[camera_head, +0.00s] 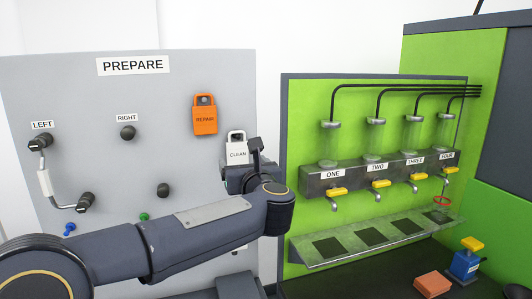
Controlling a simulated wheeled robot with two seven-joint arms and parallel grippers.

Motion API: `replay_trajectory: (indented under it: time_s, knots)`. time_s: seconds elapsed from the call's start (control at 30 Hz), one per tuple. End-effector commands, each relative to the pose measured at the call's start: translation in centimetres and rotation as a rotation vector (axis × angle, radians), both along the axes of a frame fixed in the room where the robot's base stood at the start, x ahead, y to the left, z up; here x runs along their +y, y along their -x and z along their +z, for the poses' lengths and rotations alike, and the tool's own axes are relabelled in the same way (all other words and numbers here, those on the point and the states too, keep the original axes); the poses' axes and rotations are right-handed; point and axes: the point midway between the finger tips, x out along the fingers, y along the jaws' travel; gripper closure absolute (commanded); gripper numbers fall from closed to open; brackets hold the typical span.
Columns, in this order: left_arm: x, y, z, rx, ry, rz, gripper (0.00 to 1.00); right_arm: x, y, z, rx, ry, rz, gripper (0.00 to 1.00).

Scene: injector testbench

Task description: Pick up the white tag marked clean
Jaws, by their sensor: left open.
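The white tag marked CLEAN (237,153) hangs on the grey PREPARE board, below and to the right of the orange REPAIR tag (205,119). My left arm reaches in from the lower left, and my left gripper (254,158) is at the tag's lower right, in front of the board. The gripper's body hides the tag's lower edge. One dark finger shows beside the tag; the other is hard to make out. The gripper is open, and I cannot tell whether it touches the tag. My right gripper is not in view.
The board also carries dark knobs (127,132) and a handle (45,183) at left. To the right stands a green testbench (305,100) with several glass cylinders, yellow-handled taps and a sloped tray (300,250). A blue bottle with a yellow top (465,262) and an orange block (432,285) sit at lower right.

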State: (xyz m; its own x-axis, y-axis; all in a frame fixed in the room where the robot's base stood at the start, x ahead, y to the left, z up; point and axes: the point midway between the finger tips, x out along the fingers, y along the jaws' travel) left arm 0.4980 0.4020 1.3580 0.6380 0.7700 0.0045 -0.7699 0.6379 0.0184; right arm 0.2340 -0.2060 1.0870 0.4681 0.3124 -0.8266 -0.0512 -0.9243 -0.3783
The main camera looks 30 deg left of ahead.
Motion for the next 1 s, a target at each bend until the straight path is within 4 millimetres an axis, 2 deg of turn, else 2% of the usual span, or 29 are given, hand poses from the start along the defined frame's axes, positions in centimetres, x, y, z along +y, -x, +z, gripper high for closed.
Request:
replay_trajectory:
  time_s: [0.27,0.5,0.63,0.93,1.0]
  knots:
    - [2.0,-1.4,0.1,-0.012,0.019,0.022,0.20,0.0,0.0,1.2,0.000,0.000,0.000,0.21]
    - [4.3,-3.9,0.3,-0.008,0.016,0.021,0.20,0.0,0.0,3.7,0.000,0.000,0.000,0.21]
    - [5.6,-4.9,0.0,-0.010,0.016,0.021,0.20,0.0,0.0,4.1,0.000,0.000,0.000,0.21]
    - [5.9,-5.2,-0.2,-0.012,0.015,0.017,0.20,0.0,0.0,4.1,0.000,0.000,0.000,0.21]
    - [5.9,-5.2,-0.2,-0.012,0.016,0.017,0.28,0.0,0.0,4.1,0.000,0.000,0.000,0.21]
